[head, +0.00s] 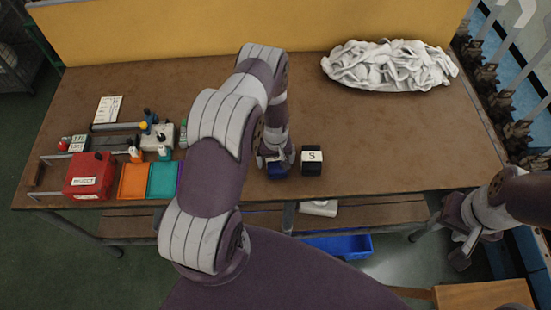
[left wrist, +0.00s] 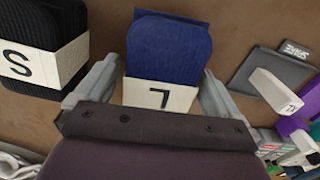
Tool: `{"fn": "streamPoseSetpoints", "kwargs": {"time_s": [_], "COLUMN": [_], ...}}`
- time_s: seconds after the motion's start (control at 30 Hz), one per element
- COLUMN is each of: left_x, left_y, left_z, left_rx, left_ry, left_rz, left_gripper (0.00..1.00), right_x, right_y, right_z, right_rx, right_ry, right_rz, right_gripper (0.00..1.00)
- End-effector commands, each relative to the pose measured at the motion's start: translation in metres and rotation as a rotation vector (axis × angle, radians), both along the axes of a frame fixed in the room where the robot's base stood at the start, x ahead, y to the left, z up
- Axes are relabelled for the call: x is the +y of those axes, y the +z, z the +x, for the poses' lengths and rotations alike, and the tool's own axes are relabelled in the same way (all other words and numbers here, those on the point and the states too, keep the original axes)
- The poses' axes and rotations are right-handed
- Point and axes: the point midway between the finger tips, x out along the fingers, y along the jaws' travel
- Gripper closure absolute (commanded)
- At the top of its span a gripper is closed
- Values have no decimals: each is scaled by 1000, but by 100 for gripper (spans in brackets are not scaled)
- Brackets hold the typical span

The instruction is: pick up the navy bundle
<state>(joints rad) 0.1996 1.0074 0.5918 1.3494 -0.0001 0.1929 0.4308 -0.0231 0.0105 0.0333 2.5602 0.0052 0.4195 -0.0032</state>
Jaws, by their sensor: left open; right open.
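The navy bundle (left wrist: 168,48) is a folded blue stack with a white band marked with a letter, seen upside down in the left wrist view. In the head view the navy bundle (head: 277,171) shows only partly, below my left gripper (head: 275,155). In the left wrist view my left gripper (left wrist: 158,95) is open, with one finger on each side of the bundle's banded end. I cannot tell whether the fingers touch it. My right gripper (head: 462,240) is open and empty, off the table's right front edge.
A black bundle (head: 312,160) banded "S" stands close to the right of the navy one. A white cloth pile (head: 390,66) lies at the back right. A red box (head: 90,175), orange tray (head: 134,181) and teal tray (head: 163,180) sit at the left. The table's right middle is clear.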

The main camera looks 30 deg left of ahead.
Motion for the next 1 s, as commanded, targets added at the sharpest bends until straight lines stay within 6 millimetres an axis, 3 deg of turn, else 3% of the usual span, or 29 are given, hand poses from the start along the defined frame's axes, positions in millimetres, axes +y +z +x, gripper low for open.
{"fn": "streamPoseSetpoints", "kwargs": {"time_s": [0.03, 0.07, 0.2, 0.23, 0.57, 0.73, 0.83, 1.0], "left_x": [0, 0, 0, 0, 0, 0, 0, -39], "left_y": [0, 0, 0, 0, 3, 20, 41, 63], "left_z": [0, 0, 0, 0, 1, 1, 2, -14], "left_rx": [0, 0, 0, 0, -2, -4, -5, -2], "left_ry": [0, 0, 0, 0, 0, 0, 0, -6], "left_rz": [0, 0, 0, 0, 0, 0, 1, 0], "left_gripper": [4, 11, 56, 64, 64, 64, 64, 64], "right_x": [0, 0, 0, 0, 0, 0, 0, 0], "right_y": [0, 0, 0, 0, -2, -10, -19, -27], "right_z": [0, 0, 0, 0, 0, 0, 0, 0], "right_rx": [0, 0, 0, 0, 0, 0, 0, 0], "right_ry": [0, 0, 0, 0, 0, 0, 0, 0], "right_rz": [0, 0, 0, 0, 0, 0, 0, 0], "right_gripper": [57, 57, 57, 57, 57, 57, 57, 57]}}
